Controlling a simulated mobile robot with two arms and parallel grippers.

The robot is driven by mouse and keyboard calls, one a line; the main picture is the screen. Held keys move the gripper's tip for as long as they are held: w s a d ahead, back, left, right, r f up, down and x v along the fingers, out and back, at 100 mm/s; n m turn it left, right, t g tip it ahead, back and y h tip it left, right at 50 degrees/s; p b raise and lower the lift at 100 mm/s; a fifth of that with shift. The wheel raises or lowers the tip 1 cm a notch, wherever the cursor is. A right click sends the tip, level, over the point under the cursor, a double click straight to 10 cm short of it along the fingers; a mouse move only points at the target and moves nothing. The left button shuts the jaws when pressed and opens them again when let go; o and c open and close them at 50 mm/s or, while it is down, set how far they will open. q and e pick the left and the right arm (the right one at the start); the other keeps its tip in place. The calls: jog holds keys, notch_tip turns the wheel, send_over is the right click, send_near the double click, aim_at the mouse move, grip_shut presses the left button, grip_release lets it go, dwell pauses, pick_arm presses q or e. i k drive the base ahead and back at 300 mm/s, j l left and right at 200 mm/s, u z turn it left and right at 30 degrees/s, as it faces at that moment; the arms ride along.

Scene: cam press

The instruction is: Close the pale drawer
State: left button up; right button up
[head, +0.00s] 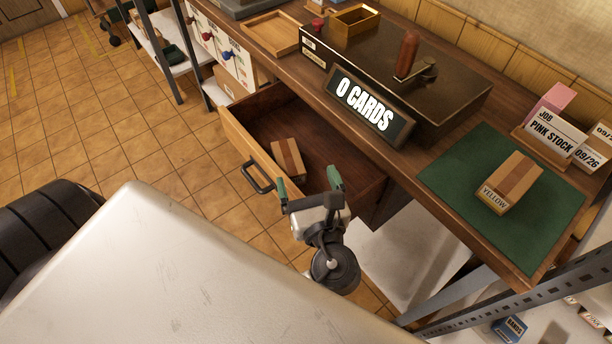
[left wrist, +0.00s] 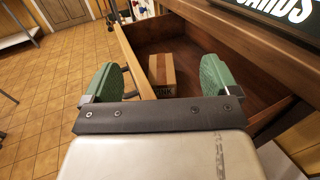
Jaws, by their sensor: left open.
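The pale drawer (head: 245,148) is pulled out from under the dark wooden bench, with a light wood front and a black bar handle (head: 257,178). A brown box with a darker band (head: 288,157) lies inside it. My left gripper (head: 309,186) has green fingertips and is open and empty, near the drawer's near end. In the left wrist view, the drawer front (left wrist: 131,62) runs between the open fingers (left wrist: 158,80), and the box (left wrist: 161,73) shows beyond them. I cannot tell whether a finger touches the drawer. My right gripper is not in view.
A press box with an "0 CARDS" sign (head: 366,105) stands on the bench above the drawer. A box labelled "YELLOW" (head: 511,180) lies on a green mat (head: 453,172). The tiled floor (head: 120,140) before the drawer is largely clear. A metal shelf frame (head: 530,295) is at lower right.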

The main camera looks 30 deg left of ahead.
aim_at(273, 113)
jog(key=u, duration=1.05)
